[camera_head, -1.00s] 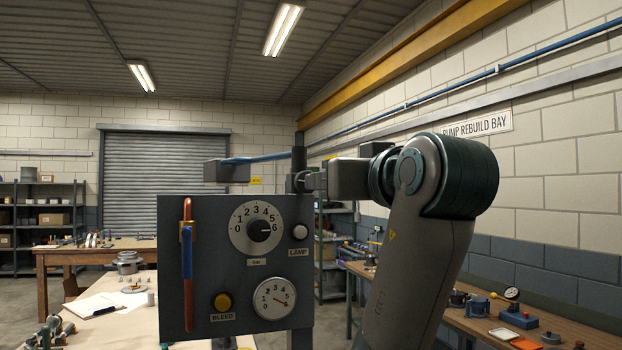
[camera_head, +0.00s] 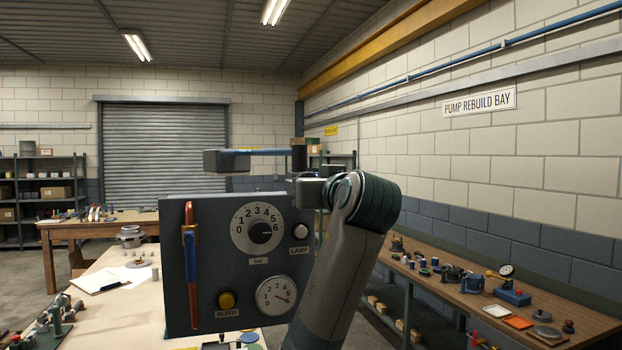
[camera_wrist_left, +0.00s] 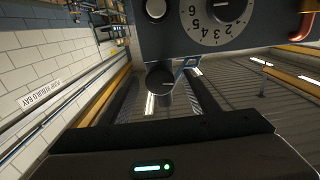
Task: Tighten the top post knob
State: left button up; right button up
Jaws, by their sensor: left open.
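The post knob (camera_wrist_left: 160,78) is dark and round, on a grey stem by the control panel's edge in the left wrist view, which is upside down. My left gripper (camera_wrist_left: 163,74) is open. Its dark fingers show on either side of the knob in that picture; I see no contact and cannot tell the depth gap. In the head view my left gripper (camera_head: 310,192) is at the panel's top right corner, partly hidden by my own arm. The knob cannot be made out there. My right gripper is not in view.
The dark panel (camera_head: 180,300) carries a dial (camera_head: 258,229), lamp (camera_head: 300,231), gauge (camera_head: 277,295), yellow bleed button (camera_head: 226,300) and a red-blue handle (camera_head: 190,262). A cluttered bench (camera_head: 470,300) stands right.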

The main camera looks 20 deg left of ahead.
pick_arm(q)
jog(key=shift+w, duration=0.1)
jog(key=c, duration=1)
jog(key=shift+c, duration=0.2)
jog(key=shift+m, duration=0.3)
jog(key=m+b, duration=0.9)
jog(key=m, duration=0.6)
jog(key=shift+a+r+b, duration=0.1)
jog(key=shift+b, duration=0.2)
jog(key=shift+m, duration=0.4)
